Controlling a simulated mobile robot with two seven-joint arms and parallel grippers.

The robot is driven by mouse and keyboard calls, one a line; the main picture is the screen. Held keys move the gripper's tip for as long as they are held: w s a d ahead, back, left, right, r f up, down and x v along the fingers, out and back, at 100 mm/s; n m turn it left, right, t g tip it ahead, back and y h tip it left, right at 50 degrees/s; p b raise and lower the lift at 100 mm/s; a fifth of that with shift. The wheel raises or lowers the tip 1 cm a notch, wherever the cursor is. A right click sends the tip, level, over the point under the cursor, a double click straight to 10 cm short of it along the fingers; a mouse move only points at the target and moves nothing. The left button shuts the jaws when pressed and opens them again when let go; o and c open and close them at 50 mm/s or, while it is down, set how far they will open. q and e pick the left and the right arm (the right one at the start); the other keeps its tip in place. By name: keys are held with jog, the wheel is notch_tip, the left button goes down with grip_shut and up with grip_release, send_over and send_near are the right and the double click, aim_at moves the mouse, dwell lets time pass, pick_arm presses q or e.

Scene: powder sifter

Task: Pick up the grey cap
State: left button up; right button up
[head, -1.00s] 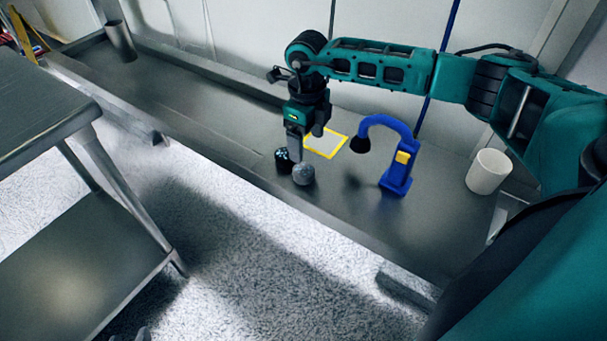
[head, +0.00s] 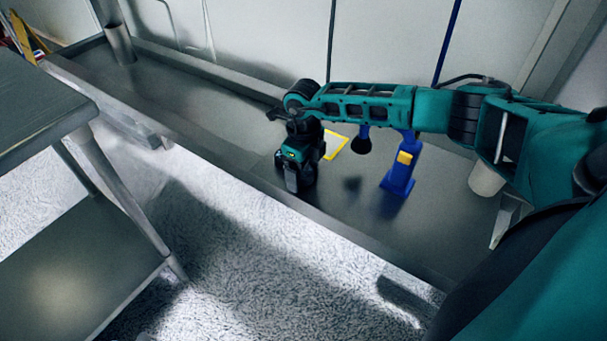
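The grey cap is hidden in the head view now, behind my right gripper (head: 299,185). The gripper points down, low over the metal bench, where the cap stood. Its fingers are foreshortened and dark, so I cannot tell whether they are open, shut or touching the cap. A sliver of a small black container (head: 279,159) shows at the gripper's left side. My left gripper is not in view.
A blue stand (head: 398,180) with a yellow block and a black nozzle stands to the right of the gripper. A yellow-edged plate (head: 336,146) lies behind. A white cup (head: 485,180) is partly behind my arm.

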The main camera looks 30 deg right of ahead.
jog(key=c, duration=1.1)
jog(key=shift+r, duration=0.15)
